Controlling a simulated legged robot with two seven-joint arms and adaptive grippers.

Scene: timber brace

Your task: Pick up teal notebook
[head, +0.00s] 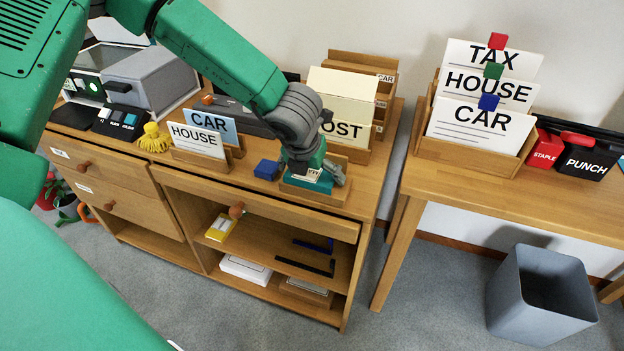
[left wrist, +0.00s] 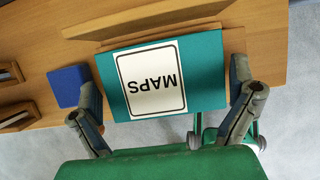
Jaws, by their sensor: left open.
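The teal notebook (left wrist: 205,72) carries a white label reading MAPS, upside down in the left wrist view. In the head view the notebook (head: 322,184) shows only partly, on a wooden holder at the front right of the cabinet top; my left gripper hides much of it. My left gripper (head: 312,172) points down over it, fingers apart. In the left wrist view its fingers (left wrist: 164,82) stand on either side of the notebook. I cannot tell whether they touch it. My right gripper is not in view.
A blue block (head: 266,169) sits close left of the notebook. A wooden holder with cream cards (head: 342,87) stands behind. HOUSE (head: 197,139) and CAR (head: 214,120) cards stand to the left. A desk (head: 455,180) is at right, above a grey bin (head: 508,290).

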